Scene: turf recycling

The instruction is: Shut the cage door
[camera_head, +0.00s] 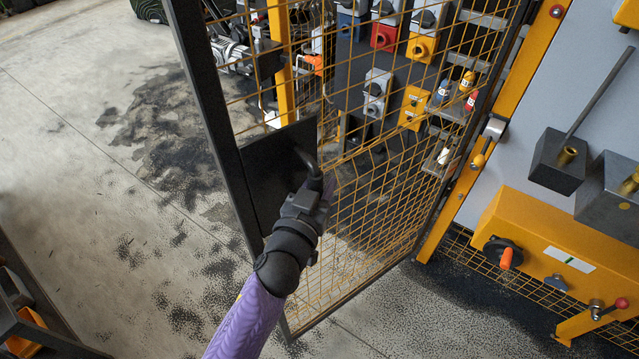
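The cage door (376,212) has yellow wire mesh in a dark metal frame. It stands open, its free edge at the left and its far edge by the yellow post at the right. A dark plate (268,165) on the free edge carries a curved black handle (305,158). My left gripper (318,183), on a purple arm from below, is at the handle's lower end and appears to touch it. Its fingers are dark and partly hidden, so I cannot tell whether they are closed on it. My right gripper is not in view.
A yellow post (490,130) with a latch (487,142) stands right of the door. A yellow machine housing (545,245) with knobs is at the right. Behind the mesh are switch boxes (386,35). The stained concrete floor (110,190) at the left is mostly clear.

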